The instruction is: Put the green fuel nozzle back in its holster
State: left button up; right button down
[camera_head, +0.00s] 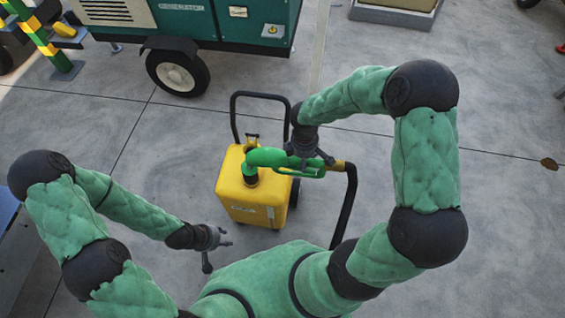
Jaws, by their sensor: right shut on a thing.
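The green fuel nozzle (266,157) is above the top of a yellow fuel caddy (231,194). Its spout end points left and bends down at a dark opening or collar (250,180) on the caddy top. I cannot tell how far inside it is. My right gripper (308,163) is shut on the nozzle's body from above. A black hose (346,207) runs from the nozzle's yellow right end down toward my body. The holster cannot be told clearly; a small yellow and black bracket (251,139) stands at the caddy's back. My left gripper (217,256) is open and empty, front-left of the caddy.
The caddy has a black handle (262,95) rising behind it. A teal generator trailer (228,22) with a wheel (178,74) stands at the back. A green and yellow post (40,40) is at the far left. The concrete floor around the caddy is mostly clear.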

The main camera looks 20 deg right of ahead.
jog(key=shift+r+p, duration=4.1)
jog(key=shift+r, duration=1.05)
jog(key=shift+f, duration=0.1)
